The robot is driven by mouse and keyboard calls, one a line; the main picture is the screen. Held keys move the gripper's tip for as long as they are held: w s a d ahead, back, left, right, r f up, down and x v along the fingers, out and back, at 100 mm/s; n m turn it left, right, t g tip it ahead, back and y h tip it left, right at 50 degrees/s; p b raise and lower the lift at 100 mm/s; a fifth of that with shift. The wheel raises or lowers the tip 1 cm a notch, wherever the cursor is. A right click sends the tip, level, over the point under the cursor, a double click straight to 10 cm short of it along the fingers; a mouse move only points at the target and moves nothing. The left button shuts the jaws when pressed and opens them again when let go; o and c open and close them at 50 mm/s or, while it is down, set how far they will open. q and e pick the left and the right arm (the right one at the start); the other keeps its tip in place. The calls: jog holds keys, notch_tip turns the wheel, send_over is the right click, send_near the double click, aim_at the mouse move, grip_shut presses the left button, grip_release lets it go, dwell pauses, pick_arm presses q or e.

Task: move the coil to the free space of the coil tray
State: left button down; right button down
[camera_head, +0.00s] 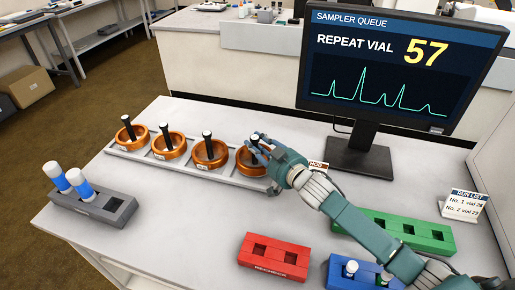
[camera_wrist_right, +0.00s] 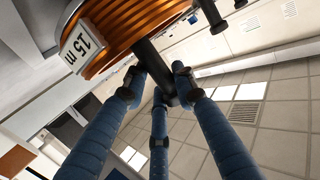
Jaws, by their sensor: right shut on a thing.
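The coil tray (camera_head: 228,178) is a pale rack on the table, left of the monitor. Three copper-coloured coils with upright black handles stand along it: a left one (camera_head: 124,137), a middle one (camera_head: 161,150) and a right one (camera_head: 200,160). A fourth coil (camera_head: 245,162) is at the tray's right end, under my right gripper (camera_head: 259,144). In the right wrist view this coil (camera_wrist_right: 150,28) carries a "15 m" label, and my right gripper's fingers (camera_wrist_right: 160,92) are closed around its black handle (camera_wrist_right: 152,60). I cannot tell whether it touches the tray. My left gripper is out of view.
A grey rack (camera_head: 110,208) with blue-and-white vials stands at the left. A red rack (camera_head: 272,257), a blue rack (camera_head: 340,272) and a green rack (camera_head: 430,235) are at the front and right. The monitor (camera_head: 400,60) stands behind my right arm. The table's centre is clear.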

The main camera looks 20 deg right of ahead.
jog(key=shift+f, duration=0.85)
jog(key=c, duration=1.4)
grip_release()
jog(key=v, duration=1.2)
jog(key=shift+r, duration=0.1)
